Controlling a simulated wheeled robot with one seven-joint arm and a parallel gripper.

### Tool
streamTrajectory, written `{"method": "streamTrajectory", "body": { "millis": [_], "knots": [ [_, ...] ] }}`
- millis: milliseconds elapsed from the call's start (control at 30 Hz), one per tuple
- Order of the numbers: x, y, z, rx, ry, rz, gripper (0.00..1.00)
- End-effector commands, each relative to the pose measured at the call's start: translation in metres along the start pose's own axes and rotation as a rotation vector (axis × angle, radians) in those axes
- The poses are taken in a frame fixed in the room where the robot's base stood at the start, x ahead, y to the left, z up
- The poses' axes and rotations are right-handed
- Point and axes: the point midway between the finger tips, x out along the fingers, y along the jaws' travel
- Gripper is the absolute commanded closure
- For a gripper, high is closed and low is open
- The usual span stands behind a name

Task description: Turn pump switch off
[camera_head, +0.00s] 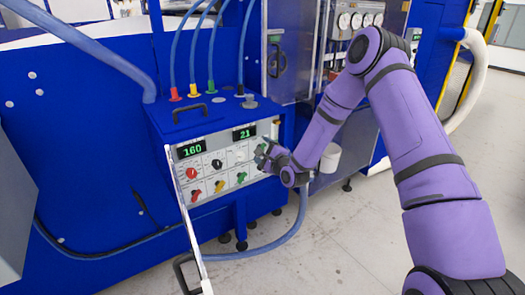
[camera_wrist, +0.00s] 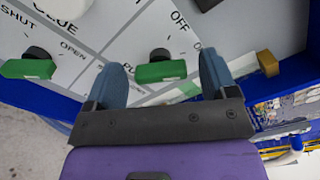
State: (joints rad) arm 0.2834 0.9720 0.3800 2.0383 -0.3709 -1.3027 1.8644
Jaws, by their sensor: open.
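The pump switch, a green bar handle on a dark round knob (camera_wrist: 160,70), sits on the white panel in the wrist view. An "OFF" label is printed above and to the right of it. The handle lies nearly level in that picture; I cannot tell which setting it points to. My gripper (camera_wrist: 161,62) is open, with one blue-grey finger to each side of the switch and gaps between. I cannot tell the remaining depth to the panel. In the head view my gripper (camera_head: 264,153) is at the panel's right end and hides the switch.
A green valve handle (camera_wrist: 27,69) marked "SHUT" and "OPEN" is at left in the wrist view. A brass-coloured part (camera_wrist: 267,62) is close to the right finger. The blue control box (camera_head: 190,118) carries hoses on top. A pale bar (camera_head: 187,220) stands at the panel's left edge.

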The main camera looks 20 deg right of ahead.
Motion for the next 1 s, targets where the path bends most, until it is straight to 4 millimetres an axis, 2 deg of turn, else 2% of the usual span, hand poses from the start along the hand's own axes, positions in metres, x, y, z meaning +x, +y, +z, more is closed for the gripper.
{"method": "streamTrajectory", "body": {
  "millis": [133,400,600,633,1000],
  "knots": [
    [0.0072,0.0,0.0006,0.0,-0.001,0.0,0.21],
    [0.008,-0.0001,0.0004,0.0,0.0,0.0,0.21],
    [0.0078,-0.0001,0.0004,0.0,0.0,0.0,0.67],
    [0.0078,-0.0001,0.0004,0.0,0.0,0.0,0.71],
    [0.0075,0.0002,0.0003,-0.054,0.0,0.001,0.71]
  ]
}}
